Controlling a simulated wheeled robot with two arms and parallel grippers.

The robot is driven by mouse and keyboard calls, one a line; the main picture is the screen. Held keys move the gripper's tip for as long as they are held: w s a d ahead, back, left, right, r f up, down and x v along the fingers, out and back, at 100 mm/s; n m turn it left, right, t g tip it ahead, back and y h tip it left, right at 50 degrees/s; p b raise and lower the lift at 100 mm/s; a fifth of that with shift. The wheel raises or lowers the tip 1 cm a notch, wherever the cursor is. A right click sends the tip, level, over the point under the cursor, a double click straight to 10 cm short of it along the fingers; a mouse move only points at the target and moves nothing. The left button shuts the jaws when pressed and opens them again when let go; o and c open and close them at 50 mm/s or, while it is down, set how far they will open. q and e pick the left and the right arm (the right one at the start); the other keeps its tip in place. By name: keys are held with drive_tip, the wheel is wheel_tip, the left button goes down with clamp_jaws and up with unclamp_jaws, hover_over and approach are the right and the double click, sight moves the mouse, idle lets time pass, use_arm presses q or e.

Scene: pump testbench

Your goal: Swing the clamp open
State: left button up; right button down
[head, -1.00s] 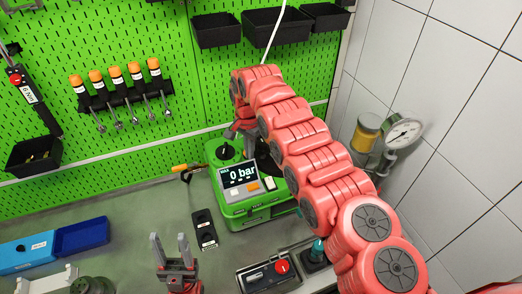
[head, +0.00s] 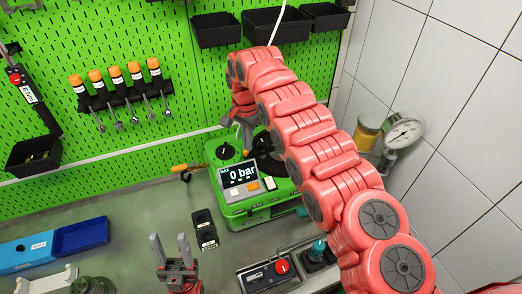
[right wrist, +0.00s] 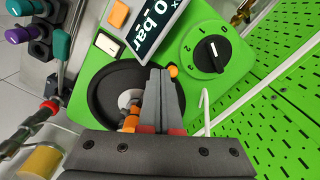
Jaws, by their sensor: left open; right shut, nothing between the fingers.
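The green test unit (head: 250,215) stands on the bench below the pegboard, its display reading 0 bar. On its top is a black round seat (right wrist: 105,95) with a grey hub; small orange parts (right wrist: 131,120) show beside the hub. A clamp cannot be clearly made out; my fingers cover part of the seat. My right gripper (right wrist: 160,75) is shut and empty, over the seat's edge, with an orange tip (right wrist: 173,71) beside its fingertips. In the head view this gripper (head: 246,145) is above the unit's back. My left gripper (head: 169,240) is open and empty at the bench front.
A black dial knob (right wrist: 210,53) is close to my right gripper. A pressure gauge (head: 404,132) stands by the tiled wall. A blue tray (head: 82,237) is at left, and a box with a red knob (head: 282,267) is at front.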

wheel_tip(320, 180, up, 5)
drive_tip(key=shift+f+p, duration=0.2)
drive_tip(key=shift+p, duration=0.55)
